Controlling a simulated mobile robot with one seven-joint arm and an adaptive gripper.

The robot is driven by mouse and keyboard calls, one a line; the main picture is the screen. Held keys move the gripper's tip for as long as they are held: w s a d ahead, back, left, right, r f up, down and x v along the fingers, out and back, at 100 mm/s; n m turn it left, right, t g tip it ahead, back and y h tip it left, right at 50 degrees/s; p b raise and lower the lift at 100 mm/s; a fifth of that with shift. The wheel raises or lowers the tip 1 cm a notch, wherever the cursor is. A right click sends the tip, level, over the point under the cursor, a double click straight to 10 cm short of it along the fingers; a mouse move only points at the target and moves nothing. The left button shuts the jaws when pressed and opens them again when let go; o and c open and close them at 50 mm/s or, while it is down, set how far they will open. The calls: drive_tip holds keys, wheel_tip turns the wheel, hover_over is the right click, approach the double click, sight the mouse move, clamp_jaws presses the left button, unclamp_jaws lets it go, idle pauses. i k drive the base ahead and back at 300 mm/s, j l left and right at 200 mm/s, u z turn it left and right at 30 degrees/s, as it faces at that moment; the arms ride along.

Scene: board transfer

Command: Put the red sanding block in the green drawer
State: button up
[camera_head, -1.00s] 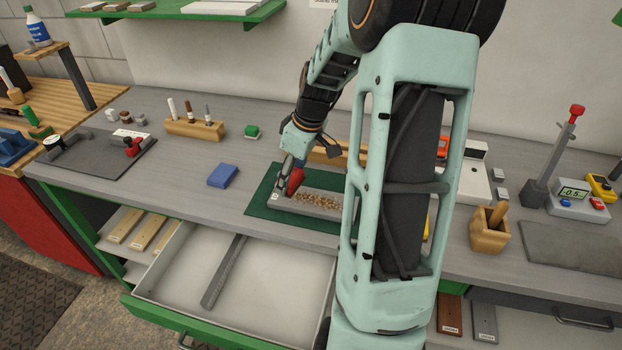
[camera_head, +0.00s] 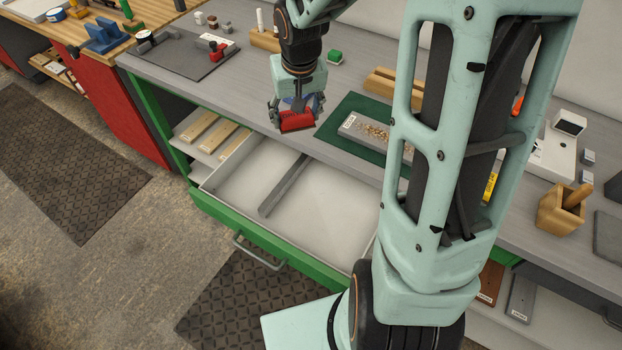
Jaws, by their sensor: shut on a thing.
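The red sanding block (camera_head: 297,122) is held in my gripper (camera_head: 296,112), which is shut on it. The block is raised near the front edge of the grey bench, just behind the open drawer as seen here. The green drawer (camera_head: 250,232) is pulled out; its front is green with a metal handle, its inside pale. A dark grey divider bar (camera_head: 285,186) lies across the inside. Both parts of the drawer that show look empty. My arm hides the drawer's right end.
A small green block (camera_head: 335,57) stands behind. Wooden boards (camera_head: 200,127) fill the shelf left of the drawer. A wooden cup (camera_head: 560,209) stands at right.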

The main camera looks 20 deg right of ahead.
sight(305, 194)
drive_tip(key=k+j+z, duration=0.2)
drive_tip(key=j, duration=0.35)
drive_tip(key=i+j+z, duration=0.25)
drive_tip(key=j, duration=0.4)
drive_tip(key=i+j+z, duration=0.1)
drive_tip(key=i+j, duration=0.15)
